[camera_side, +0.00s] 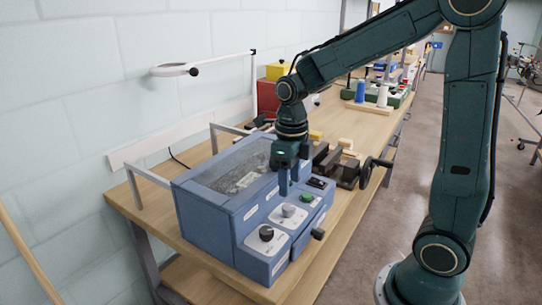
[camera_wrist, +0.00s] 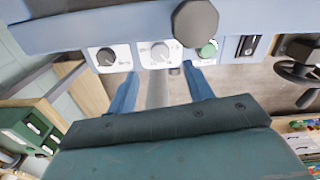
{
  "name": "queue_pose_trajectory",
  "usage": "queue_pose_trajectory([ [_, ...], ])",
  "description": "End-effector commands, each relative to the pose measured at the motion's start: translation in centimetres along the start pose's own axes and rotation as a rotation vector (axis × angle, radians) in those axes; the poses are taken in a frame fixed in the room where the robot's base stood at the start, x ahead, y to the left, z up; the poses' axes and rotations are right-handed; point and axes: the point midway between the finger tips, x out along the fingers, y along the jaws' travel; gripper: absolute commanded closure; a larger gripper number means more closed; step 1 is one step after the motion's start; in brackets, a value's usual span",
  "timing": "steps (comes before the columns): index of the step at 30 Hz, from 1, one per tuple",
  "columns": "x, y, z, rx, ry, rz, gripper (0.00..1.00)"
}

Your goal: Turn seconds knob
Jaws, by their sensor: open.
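A blue box-shaped machine (camera_side: 215,215) on the bench carries a sloped front panel with two dials on white plates. One dial has a black knob (camera_side: 266,232), also in the wrist view (camera_wrist: 107,57). The other has a light grey knob (camera_side: 288,210), also in the wrist view (camera_wrist: 160,52). The labels are too small to read, so I cannot tell which is the seconds knob. My gripper (camera_side: 290,182) is open and empty above the panel's upper part. In the wrist view its two blue fingers (camera_wrist: 158,78) point toward the grey knob, apart from it.
A green button (camera_side: 307,197) and a black switch (camera_side: 317,183) sit right of the dials. A dark handle knob (camera_side: 318,234) sticks out at the front; a dark faceted knob (camera_wrist: 195,22) looms in the wrist view. A vise (camera_side: 345,168) stands beside the machine.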

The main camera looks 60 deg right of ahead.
Motion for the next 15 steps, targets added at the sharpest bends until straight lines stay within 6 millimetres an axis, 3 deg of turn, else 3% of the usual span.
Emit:
queue_pose_trajectory([
  [9,4.7,0.0,-0.1,0.000,0.004,0.001,0.49],
  [15,6.4,0.0,0.0,0.000,0.002,0.000,0.49],
])
